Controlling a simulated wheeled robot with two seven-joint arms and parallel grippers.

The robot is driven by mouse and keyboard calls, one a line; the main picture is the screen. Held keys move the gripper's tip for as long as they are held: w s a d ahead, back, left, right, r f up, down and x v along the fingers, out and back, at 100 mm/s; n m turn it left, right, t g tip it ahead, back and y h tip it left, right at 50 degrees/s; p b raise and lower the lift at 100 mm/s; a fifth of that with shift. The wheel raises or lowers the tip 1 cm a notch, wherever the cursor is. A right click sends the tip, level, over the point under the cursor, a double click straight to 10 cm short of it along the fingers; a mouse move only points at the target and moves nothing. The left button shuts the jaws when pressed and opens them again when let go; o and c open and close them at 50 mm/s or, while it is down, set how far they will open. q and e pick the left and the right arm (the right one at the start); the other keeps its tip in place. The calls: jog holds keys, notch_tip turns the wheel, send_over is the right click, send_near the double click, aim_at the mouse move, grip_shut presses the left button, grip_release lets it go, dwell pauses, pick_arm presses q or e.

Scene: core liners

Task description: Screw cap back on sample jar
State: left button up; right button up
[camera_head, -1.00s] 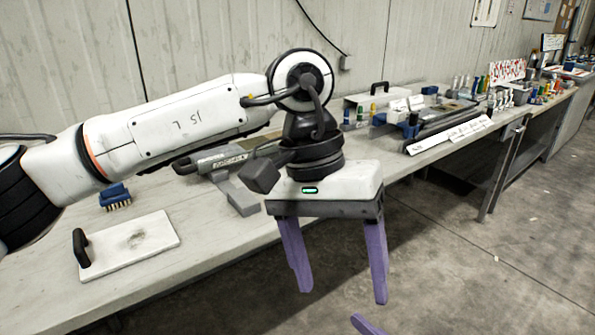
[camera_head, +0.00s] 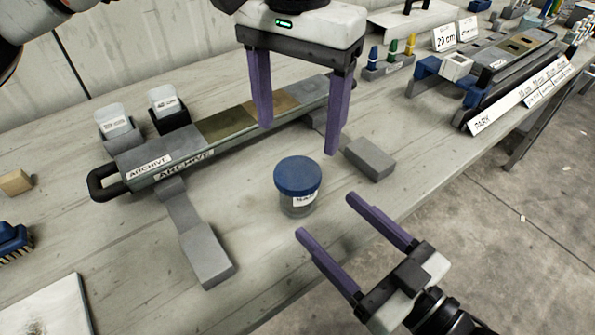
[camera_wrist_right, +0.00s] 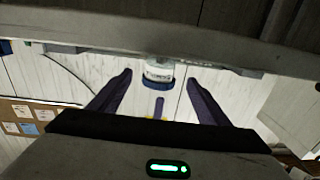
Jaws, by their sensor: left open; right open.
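The sample jar (camera_head: 296,208) stands upright on the bench, clear with a white label. The blue cap (camera_head: 297,174) sits on its top; I cannot tell whether it is tight. The jar (camera_wrist_right: 158,71) and cap (camera_wrist_right: 155,85) show upside down in the right wrist view, between my finger lines. My left gripper (camera_head: 299,140) is open and empty, its purple fingers pointing down above and behind the jar. My right gripper (camera_head: 325,215) is open at the jar's near right side, fingers pointing toward it. It appears not to touch the jar.
A long grey archive tray (camera_head: 208,152) lies behind and left of the jar. A grey block (camera_head: 369,158) lies to its right, and a flat grey piece (camera_head: 207,256) at its left. The bench's front edge runs close by. Bare bench lies around the jar.

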aim_at(296, 185)
pick_arm(q)
jog(key=shift+s, duration=0.25)
pick_arm(e)
jog(key=shift+s, duration=0.25)
pick_arm(q)
jog(key=shift+w, duration=0.15)
pick_arm(e)
jog(key=x, duration=1)
jog(key=shift+w+a, duration=0.1)
jog(key=shift+w, duration=0.15)
jog(key=shift+c, duration=0.4)
